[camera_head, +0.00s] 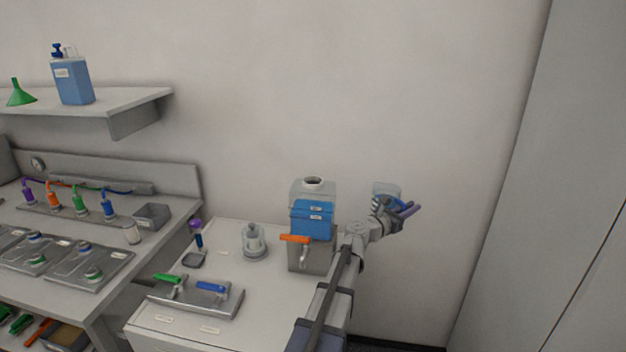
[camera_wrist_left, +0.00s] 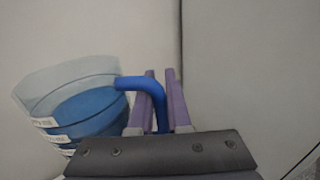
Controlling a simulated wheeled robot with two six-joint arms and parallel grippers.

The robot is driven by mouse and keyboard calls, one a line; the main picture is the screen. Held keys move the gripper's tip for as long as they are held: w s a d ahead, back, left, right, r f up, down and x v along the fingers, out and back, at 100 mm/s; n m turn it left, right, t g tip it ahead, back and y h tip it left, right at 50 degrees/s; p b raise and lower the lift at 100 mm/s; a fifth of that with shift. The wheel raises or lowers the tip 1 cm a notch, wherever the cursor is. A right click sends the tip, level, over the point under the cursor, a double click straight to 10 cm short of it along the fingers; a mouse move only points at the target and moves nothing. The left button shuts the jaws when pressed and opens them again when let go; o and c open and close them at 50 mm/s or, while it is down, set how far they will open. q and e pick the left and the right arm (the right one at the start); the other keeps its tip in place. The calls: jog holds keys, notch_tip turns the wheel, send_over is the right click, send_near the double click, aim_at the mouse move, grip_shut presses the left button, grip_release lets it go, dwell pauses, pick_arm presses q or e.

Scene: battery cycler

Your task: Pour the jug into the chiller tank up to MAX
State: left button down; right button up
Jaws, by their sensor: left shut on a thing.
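The chiller tank (camera_head: 313,222) stands on the white cabinet top, with blue liquid behind its clear front, small labels, an opening on top and an orange-handled tap low on its front. My left gripper (camera_head: 407,210) is to the right of the tank, shut on the jug's handle. The jug (camera_head: 386,190) is clear with blue liquid in it, held in the air apart from the tank and partly hidden by my gripper. In the left wrist view the jug (camera_wrist_left: 75,103) looks tilted, with its blue handle (camera_wrist_left: 148,90) between the purple fingers. My right gripper is not in view.
A tray (camera_head: 195,297) with green- and blue-handled tools lies on the cabinet top. A shelf (camera_head: 120,98) at upper left holds a blue bottle (camera_head: 73,80) and a green funnel (camera_head: 20,94). A grey panel (camera_head: 535,180) rises at right.

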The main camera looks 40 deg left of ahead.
aim_at(384, 185)
pick_arm(q)
jog(key=w+a+n+y, duration=0.1)
jog(key=a+n+y, duration=0.1)
jog(key=a+y, duration=0.1)
jog(key=w+a+r+n+g+y+p, duration=0.1)
jog(key=a+n+y, duration=0.2)
jog(key=y, duration=0.2)
jog(key=w+a+r+n+y, duration=0.1)
jog(key=w+a+n+y, duration=0.1)
jog(key=a+y, duration=0.1)
jog(key=shift+a+n+g+y, duration=0.15)
jog(key=shift+n+g+y, duration=0.25)
jog(key=shift+s+a+r+n+g+y+p, duration=0.15)
jog(key=shift+s+a+n+g+y+p, duration=0.1)
jog(key=shift+a+n+g+y, duration=0.4)
jog(key=shift+s+a+r+n+g+y+p, duration=0.2)
jog(key=shift+n+y, duration=0.25)
jog(key=shift+y, duration=0.4)
jog(key=shift+s+f, duration=0.1)
jog(key=shift+f, duration=0.05)
